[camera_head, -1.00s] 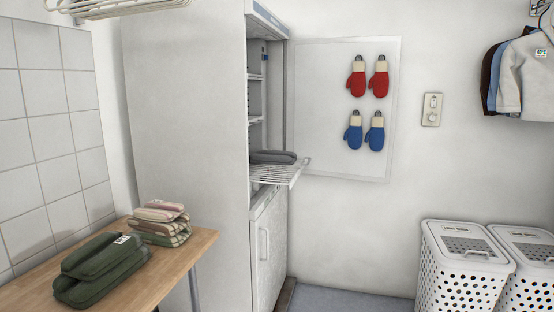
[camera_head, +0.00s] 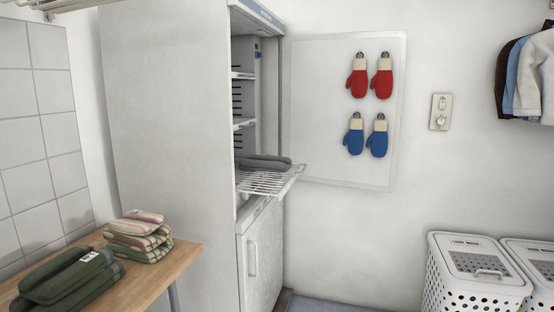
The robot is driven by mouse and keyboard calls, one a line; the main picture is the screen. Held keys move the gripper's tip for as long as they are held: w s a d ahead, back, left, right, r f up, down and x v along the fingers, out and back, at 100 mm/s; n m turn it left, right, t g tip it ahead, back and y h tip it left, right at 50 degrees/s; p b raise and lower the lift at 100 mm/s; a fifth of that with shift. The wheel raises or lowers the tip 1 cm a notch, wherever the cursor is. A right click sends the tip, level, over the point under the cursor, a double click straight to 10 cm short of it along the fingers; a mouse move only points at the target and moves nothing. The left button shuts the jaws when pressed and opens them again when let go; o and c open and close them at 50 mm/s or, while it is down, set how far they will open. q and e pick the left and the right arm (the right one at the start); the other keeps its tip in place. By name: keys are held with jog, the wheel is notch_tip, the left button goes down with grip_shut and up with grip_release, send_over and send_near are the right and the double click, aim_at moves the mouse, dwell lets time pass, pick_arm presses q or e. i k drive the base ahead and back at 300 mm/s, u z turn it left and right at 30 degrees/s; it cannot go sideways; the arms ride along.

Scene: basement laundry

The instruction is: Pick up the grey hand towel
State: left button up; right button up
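The grey hand towel (camera_head: 266,162) lies folded on a white wire shelf (camera_head: 268,182) that sticks out of the tall white cabinet. The towel's left end is partly hidden behind the cabinet's side wall. Neither of my grippers shows in the head view.
A wooden table (camera_head: 160,277) at the lower left holds folded green towels (camera_head: 70,282) and a folded striped stack (camera_head: 138,238). The tall white cabinet (camera_head: 170,130) stands beside it. White laundry baskets (camera_head: 475,270) stand at the lower right. Red mittens (camera_head: 382,80) and blue mittens (camera_head: 354,138) hang on the back wall.

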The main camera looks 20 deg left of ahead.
aim_at(258, 162)
jog(key=i, duration=2.55)
jog(key=u, duration=1.45)
